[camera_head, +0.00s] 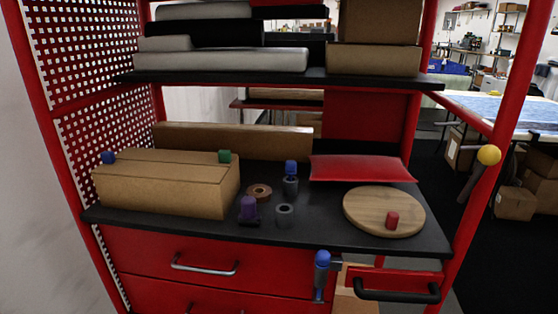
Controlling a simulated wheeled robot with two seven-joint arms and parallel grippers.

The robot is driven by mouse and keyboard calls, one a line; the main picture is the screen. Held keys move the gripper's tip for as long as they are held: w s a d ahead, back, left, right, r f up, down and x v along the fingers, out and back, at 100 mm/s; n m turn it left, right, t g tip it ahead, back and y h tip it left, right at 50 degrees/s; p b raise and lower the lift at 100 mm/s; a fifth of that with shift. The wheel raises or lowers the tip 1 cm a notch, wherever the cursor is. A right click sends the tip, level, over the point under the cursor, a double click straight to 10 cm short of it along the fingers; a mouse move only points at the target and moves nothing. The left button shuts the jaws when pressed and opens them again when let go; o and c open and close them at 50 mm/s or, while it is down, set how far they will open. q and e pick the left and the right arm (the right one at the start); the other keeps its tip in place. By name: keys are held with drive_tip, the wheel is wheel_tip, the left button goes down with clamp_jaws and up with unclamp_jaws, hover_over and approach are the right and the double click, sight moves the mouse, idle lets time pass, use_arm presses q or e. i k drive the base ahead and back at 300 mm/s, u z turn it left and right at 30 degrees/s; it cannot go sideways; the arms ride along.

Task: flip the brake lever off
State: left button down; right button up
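Two lever-like parts show on the red cart. One has a yellow ball knob (488,155) on a dark arm that slants down and left, beside the right red post. The other is an upright blue-topped grey handle (322,262) at the front edge of the shelf, left of the black push handle (398,294). I cannot tell from the picture which one is the brake lever. Neither of my grippers is in view, and nothing touches either lever.
The black shelf (310,235) holds a cardboard box (165,185), small coloured pegs, rings, a red cushion (360,168) and a round wooden board (372,212) with a red cylinder (392,220). Red posts frame the cart. Floor right of the cart has boxes (515,203) farther back.

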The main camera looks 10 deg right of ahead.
sight(487, 155)
drive_tip(key=z, duration=0.45)
drive_tip(key=k, duration=0.5)
drive_tip(key=u, duration=0.35)
